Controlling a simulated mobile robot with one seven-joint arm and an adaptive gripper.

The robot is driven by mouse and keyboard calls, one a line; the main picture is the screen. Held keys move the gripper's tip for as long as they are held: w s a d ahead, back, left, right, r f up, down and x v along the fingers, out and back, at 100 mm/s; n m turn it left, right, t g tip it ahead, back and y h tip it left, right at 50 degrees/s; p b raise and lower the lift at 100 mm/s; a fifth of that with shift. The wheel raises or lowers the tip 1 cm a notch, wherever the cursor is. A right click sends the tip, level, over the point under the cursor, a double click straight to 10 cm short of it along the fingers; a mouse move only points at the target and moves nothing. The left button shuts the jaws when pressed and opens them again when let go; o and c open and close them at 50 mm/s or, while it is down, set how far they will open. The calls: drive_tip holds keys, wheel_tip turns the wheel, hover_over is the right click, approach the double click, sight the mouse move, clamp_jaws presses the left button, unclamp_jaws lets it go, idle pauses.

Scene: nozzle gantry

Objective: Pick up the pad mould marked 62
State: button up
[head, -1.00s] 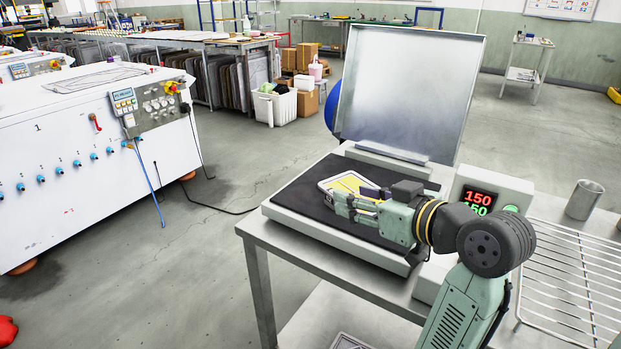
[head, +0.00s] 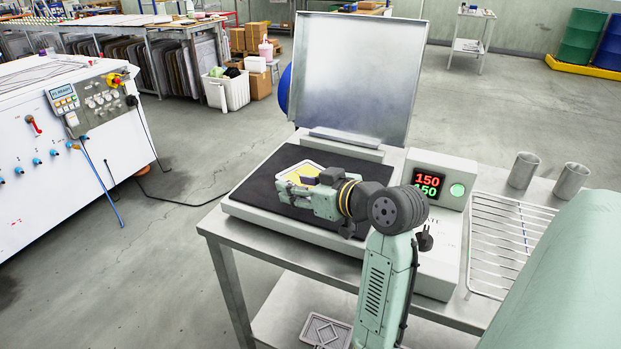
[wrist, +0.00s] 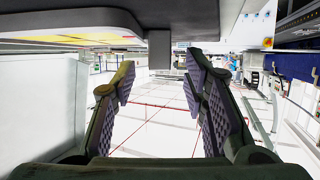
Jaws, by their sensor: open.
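A flat pad mould with a yellow face and pale rim (head: 304,171) lies on the black mat of the open press. No number is readable on it. My gripper (head: 288,188) is low over the mat at the mould's near side and hides part of it in the head view. In the wrist view my gripper (wrist: 160,75) has its two padded fingers apart, with nothing held between them. A yellow strip (wrist: 90,40) shows at the upper left there. A dark block (wrist: 159,48) shows just beyond the fingertips; I cannot tell what it belongs to.
The press's raised metal lid (head: 362,75) stands behind the mat. A control box (head: 440,180) showing 150 is to the right, then a wire rack (head: 510,225) and two metal cups (head: 523,170). A diamond-patterned plate (head: 325,330) lies on the lower shelf.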

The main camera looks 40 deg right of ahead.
drive_tip(key=shift+w+f, duration=0.15)
drive_tip(key=shift+w, duration=0.2)
drive_tip(key=shift+c, duration=0.2)
clamp_jaws()
idle(0.4)
